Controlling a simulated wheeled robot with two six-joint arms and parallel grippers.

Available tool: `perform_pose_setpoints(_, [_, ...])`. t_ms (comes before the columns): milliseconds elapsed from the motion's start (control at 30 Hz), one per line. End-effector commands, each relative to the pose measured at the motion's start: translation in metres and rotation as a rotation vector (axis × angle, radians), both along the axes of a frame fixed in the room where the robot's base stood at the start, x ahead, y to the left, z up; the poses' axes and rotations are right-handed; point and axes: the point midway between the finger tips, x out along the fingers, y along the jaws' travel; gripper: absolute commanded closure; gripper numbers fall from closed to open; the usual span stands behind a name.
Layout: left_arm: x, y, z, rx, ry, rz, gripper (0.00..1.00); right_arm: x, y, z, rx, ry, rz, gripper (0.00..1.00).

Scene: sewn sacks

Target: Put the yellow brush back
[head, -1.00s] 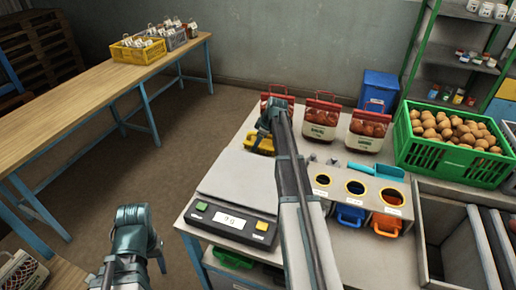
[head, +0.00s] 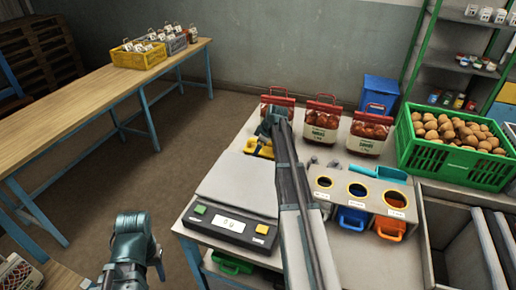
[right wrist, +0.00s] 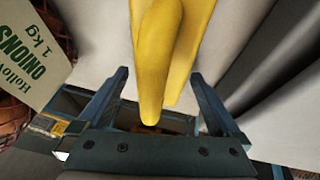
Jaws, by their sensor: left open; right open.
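The yellow brush (head: 250,146) lies on the worktable behind the scale, in front of the red-topped sack at the left. In the right wrist view its yellow handle (right wrist: 152,75) lies between the fingers, with another yellow part beside it. My right gripper (head: 265,143) is at the brush and partly hides it. In its wrist view the right gripper (right wrist: 160,88) is open, with gaps between fingers and handle. My left gripper (head: 152,252) is open and empty, at the lower left beside the worktable.
The scale (head: 230,226) stands in front of the brush. Sacks (head: 322,122) stand behind it. A holder with three round openings (head: 343,203), a turquoise scoop (head: 380,173) and a green crate (head: 410,160) are to the right. A wooden table (head: 85,105) stands left across the floor.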

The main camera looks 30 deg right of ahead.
Motion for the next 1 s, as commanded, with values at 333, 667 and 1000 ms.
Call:
perform_pose_setpoints(333, [0.000,0.000,0.026,0.000,0.000,0.000,0.50,-0.009,-0.002,0.026,0.000,0.000,0.000,0.00])
perform_pose_setpoints(667, [0.000,0.000,0.076,0.000,0.000,-0.001,0.50,-0.030,-0.007,0.076,0.001,0.000,-0.002,0.00])
perform_pose_setpoints(1000, [0.000,0.000,0.112,0.000,0.000,-0.003,0.50,-0.048,-0.012,0.112,0.000,0.000,0.000,0.00])
